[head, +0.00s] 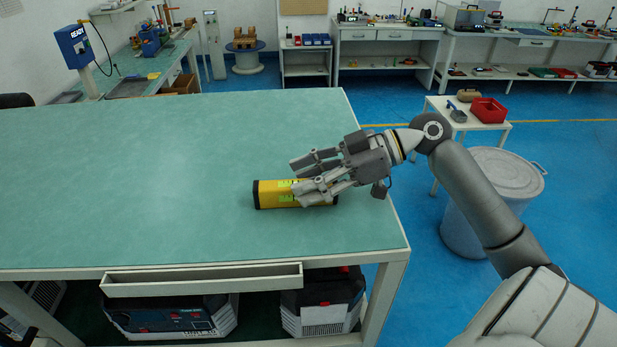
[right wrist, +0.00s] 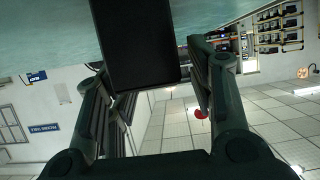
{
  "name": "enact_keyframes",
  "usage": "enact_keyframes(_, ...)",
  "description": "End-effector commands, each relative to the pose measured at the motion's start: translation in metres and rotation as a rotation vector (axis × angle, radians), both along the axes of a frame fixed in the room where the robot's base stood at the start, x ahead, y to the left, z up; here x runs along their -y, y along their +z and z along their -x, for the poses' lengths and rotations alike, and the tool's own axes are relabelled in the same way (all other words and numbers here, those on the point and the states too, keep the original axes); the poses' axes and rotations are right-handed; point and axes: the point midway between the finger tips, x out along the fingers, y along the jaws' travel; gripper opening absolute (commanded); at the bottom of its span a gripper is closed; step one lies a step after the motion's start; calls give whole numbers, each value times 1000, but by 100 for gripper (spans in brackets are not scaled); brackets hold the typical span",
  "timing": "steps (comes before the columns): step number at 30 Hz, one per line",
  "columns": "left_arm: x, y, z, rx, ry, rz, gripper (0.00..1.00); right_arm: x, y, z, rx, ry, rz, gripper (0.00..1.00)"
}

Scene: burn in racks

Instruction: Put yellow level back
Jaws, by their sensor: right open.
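The yellow level (head: 272,195), with dark end caps, lies on the green table top (head: 150,170) near its right side. My right gripper (head: 305,177) reaches in from the right at the level, and its fingers hide part of the level's right half. In the right wrist view my right gripper's fingers (right wrist: 155,105) stand apart. A dark block, likely the level's end (right wrist: 137,45), shows between and beyond them. I cannot tell whether the fingers touch it. My left gripper is not in view.
The rest of the table top is clear. A small white table with a red bin (head: 488,110) stands at the right, beside a grey lidded barrel (head: 505,175). Machines (head: 175,315) sit on the shelf below the table. Workbenches (head: 390,35) line the back wall.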

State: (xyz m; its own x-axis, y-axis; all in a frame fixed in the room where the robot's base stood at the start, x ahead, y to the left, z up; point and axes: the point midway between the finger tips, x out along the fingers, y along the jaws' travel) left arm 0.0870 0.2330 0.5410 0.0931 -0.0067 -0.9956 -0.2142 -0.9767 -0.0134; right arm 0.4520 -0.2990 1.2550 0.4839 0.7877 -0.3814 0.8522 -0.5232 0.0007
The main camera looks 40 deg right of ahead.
Motion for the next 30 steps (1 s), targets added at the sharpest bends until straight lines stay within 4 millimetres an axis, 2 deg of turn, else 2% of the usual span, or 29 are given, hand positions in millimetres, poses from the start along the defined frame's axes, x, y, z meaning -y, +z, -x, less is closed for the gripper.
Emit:
enact_keyframes(8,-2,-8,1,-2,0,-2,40,11,3,6,0,-2,0,49)
enact_keyframes(24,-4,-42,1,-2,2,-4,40,83,38,50,1,-2,0,49)
enact_keyframes(30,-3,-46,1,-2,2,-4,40,94,45,57,0,1,0,49)
